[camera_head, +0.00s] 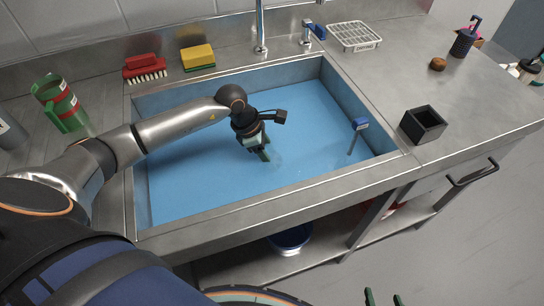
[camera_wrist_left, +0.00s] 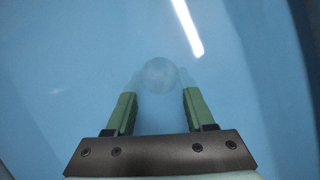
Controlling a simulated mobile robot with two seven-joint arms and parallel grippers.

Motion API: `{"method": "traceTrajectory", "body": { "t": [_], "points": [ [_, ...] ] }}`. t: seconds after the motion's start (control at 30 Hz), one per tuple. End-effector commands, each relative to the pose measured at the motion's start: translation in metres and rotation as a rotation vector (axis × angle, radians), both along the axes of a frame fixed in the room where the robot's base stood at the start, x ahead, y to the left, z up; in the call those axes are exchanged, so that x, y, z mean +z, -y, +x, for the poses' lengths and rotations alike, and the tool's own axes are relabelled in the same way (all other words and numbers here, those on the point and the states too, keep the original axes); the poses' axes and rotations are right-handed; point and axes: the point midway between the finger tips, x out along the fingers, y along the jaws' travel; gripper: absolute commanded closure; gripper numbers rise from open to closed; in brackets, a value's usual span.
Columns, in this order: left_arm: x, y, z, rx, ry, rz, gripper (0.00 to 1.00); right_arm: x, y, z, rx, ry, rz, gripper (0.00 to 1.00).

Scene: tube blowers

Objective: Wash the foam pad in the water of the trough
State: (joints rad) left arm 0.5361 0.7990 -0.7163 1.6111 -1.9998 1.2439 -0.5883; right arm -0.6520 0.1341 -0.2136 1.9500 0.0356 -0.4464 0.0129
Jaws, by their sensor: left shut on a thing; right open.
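The trough (camera_head: 142,190) is a steel sink filled with blue water. My left gripper (camera_head: 265,153) reaches down into its middle, fingertips at or under the water. In the left wrist view the left fingers (camera_wrist_left: 160,105) are shut on a faint, round greyish thing (camera_wrist_left: 160,72), blurred by the water. It seems to be the foam pad, but its shape and edges are not clear. In the head view it is hidden. My right gripper (camera_head: 383,298) is open and empty at the bottom edge, in front of the counter; only its green fingertips show.
A red brush (camera_head: 145,68) and a yellow-green sponge (camera_head: 198,57) lie on the back ledge beside the faucet (camera_head: 261,25).

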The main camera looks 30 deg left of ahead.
Motion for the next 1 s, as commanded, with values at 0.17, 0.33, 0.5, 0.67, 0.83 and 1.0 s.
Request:
{"method": "traceTrajectory", "body": {
  "t": [0.17,0.33,0.5,0.67,0.83,1.0],
  "points": [
    [0.0,-0.001,-0.001,0.0,0.0,0.0,0.97,-0.001,0.001,-0.002,-0.001,-0.003,-0.002,0.24],
    [0.0,-0.005,-0.005,0.0,-0.001,0.002,0.97,-0.002,0.002,-0.004,-0.002,-0.008,-0.002,0.24],
    [-0.001,-0.01,-0.01,0.003,-0.002,0.006,0.97,-0.001,0.002,-0.005,-0.002,-0.01,-0.004,0.24],
    [-0.001,-0.011,-0.011,0.002,-0.004,0.006,0.97,-0.001,0.003,-0.005,-0.002,-0.009,-0.005,0.24],
    [-0.002,-0.011,-0.011,0.002,-0.007,0.006,0.97,-0.002,0.003,-0.005,-0.002,-0.009,-0.005,0.24],
    [-0.003,-0.007,-0.008,0.002,-0.008,0.006,0.97,-0.005,0.003,-0.005,-0.002,-0.009,-0.005,0.24]
  ]
}}
